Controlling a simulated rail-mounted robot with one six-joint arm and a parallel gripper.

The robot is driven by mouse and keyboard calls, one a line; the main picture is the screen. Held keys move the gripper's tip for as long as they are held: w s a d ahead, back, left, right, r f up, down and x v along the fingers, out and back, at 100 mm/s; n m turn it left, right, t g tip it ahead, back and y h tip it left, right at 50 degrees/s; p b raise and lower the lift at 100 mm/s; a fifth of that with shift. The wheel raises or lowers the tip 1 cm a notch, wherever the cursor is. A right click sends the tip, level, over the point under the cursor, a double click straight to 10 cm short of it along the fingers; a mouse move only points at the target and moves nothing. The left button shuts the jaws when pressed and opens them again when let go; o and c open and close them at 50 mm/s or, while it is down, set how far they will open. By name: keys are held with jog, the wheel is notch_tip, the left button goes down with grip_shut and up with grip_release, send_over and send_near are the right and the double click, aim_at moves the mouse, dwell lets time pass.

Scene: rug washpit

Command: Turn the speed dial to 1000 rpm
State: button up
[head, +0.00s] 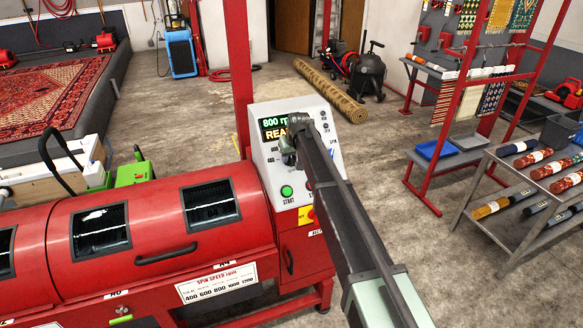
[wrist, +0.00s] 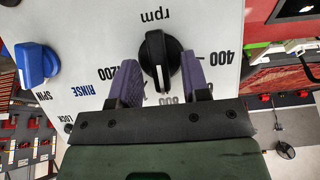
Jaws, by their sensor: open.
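The speed dial (wrist: 158,60) is a black knob with a white stripe along its grip, on a pale panel. Printed marks 400, 800 and 1200 surround it, upside down in the wrist view; "rpm" stands above it there. My gripper (wrist: 159,64) is open, its two purple fingers on either side of the dial. A gap shows on the left; the right finger is very close, and I cannot tell if it touches. In the head view the panel's display (head: 278,126) reads 800 rpm, partly covered. My gripper (head: 289,150) and arm hide the dial there.
A blue knob (wrist: 36,63) sits left of the dial in the wrist view, near SPIN and RINSE. A green START button (head: 287,191) is low on the control panel (head: 262,160). The red spin machine (head: 160,235) stands left; a red rack (head: 470,110) and grey cart (head: 505,225) stand right.

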jog(key=shift+f, duration=0.1)
grip_shut()
dwell(0.4)
jog(key=m, duration=0.1)
jog(key=m+y, duration=0.1)
jog(key=shift+d+m+g+y, duration=0.2)
jog(key=shift+m+g+y, duration=0.1)
jog(key=shift+m+g, duration=0.1)
jog(key=shift+d+f+m+y+b, duration=0.15)
jog(key=shift+m+y+b, duration=0.65)
jog(key=shift+m, duration=0.9)
jog(key=shift+y, duration=0.3)
